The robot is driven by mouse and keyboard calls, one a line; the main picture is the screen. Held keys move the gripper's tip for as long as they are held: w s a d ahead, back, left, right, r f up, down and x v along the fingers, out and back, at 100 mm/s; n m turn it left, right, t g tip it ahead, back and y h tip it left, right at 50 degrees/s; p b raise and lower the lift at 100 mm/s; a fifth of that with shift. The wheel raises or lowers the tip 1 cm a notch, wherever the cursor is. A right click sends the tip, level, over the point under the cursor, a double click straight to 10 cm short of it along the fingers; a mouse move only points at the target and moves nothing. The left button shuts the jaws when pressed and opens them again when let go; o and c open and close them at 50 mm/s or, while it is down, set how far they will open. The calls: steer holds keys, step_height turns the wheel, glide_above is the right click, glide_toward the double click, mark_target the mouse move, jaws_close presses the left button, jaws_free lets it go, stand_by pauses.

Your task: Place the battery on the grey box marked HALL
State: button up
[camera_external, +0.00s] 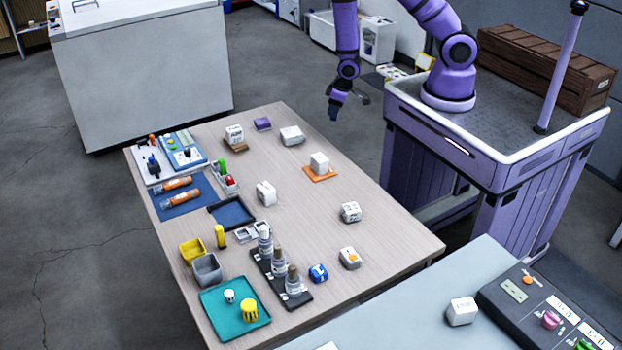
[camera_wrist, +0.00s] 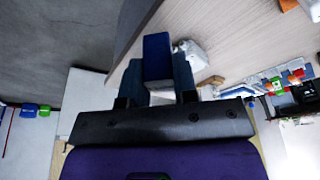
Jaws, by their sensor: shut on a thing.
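My gripper (camera_external: 337,102) hangs in the air just beyond the far edge of the table, near its right side. In the wrist view my gripper (camera_wrist: 157,82) is shut on a dark blue block, which I take to be the battery (camera_wrist: 157,55). The battery shows as a small dark shape at the fingertips in the external view (camera_external: 333,113). Several pale boxes stand on the table. Two with dark lettering are one on a brown base (camera_external: 235,132) and one near the right edge (camera_external: 350,211). The lettering is too small to read, so I cannot tell which says HALL.
A plain pale box (camera_external: 291,135) is the closest to my gripper. Another pale box (camera_external: 319,161) sits on an orange mat. Trays, bins and a dark rack (camera_external: 272,275) crowd the table's left and near sides. The middle of the table (camera_external: 300,215) is mostly clear.

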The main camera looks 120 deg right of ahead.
steer(key=w+d, duration=0.2)
steer(key=w, duration=0.2)
steer(key=w+d+f, duration=0.1)
steer(key=w+d, duration=0.2)
steer(key=w, duration=0.1)
steer(key=w+d, duration=0.3)
steer(key=w, duration=0.2)
steer(key=shift+f, duration=1.95)
steer(key=shift+f, duration=0.15)
steer(key=o, duration=0.9)
